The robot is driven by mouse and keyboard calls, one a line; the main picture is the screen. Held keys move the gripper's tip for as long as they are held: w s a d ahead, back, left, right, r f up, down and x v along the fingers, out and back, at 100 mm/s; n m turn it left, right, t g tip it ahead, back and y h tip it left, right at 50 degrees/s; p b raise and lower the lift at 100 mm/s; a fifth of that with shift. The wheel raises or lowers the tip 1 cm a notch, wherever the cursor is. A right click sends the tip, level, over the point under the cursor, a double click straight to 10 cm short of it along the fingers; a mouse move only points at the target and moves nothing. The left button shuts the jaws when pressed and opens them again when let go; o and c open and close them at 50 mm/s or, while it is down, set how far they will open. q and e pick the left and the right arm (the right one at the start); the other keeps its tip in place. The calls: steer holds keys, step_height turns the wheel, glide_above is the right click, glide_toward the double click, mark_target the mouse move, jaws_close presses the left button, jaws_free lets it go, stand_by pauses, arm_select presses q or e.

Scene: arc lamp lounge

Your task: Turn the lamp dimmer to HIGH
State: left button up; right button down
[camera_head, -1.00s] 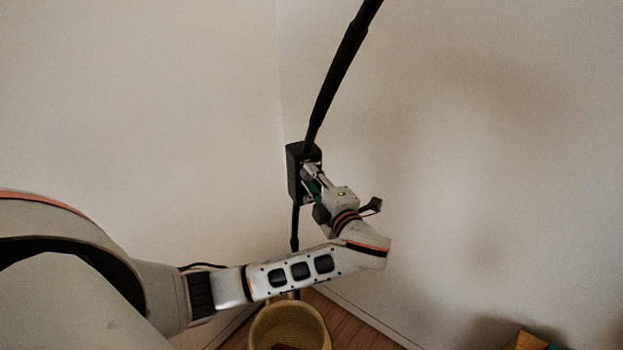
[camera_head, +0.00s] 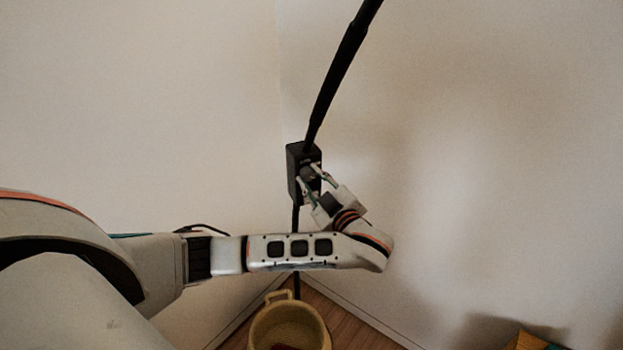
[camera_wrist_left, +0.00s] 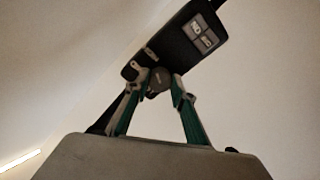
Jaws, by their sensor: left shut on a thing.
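The lamp dimmer is a black box (camera_head: 293,172) fixed on the lamp's dark pole in the head view. It also shows tilted in the left wrist view (camera_wrist_left: 180,42), with light labels at its upper right and small marks near its lower left. A round dark knob (camera_wrist_left: 160,80) sits on its face. My left gripper (camera_head: 312,178) is at the face of the box, its two fingers on either side of the knob and shut on it, as the left wrist view (camera_wrist_left: 160,86) shows. The knob's setting cannot be read. My right gripper is not in view.
The lamp's black pole (camera_head: 335,85) rises from the box toward the upper right. Pale walls meet in a corner behind it. A yellowish basket (camera_head: 290,324) stands on the wooden floor below my arm. A yellow and teal object (camera_head: 527,341) is at the bottom right.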

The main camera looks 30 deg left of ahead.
arm_select(q)
steer(key=shift+m, duration=0.3)
stand_by(0.4)
steer(key=o, duration=1.1)
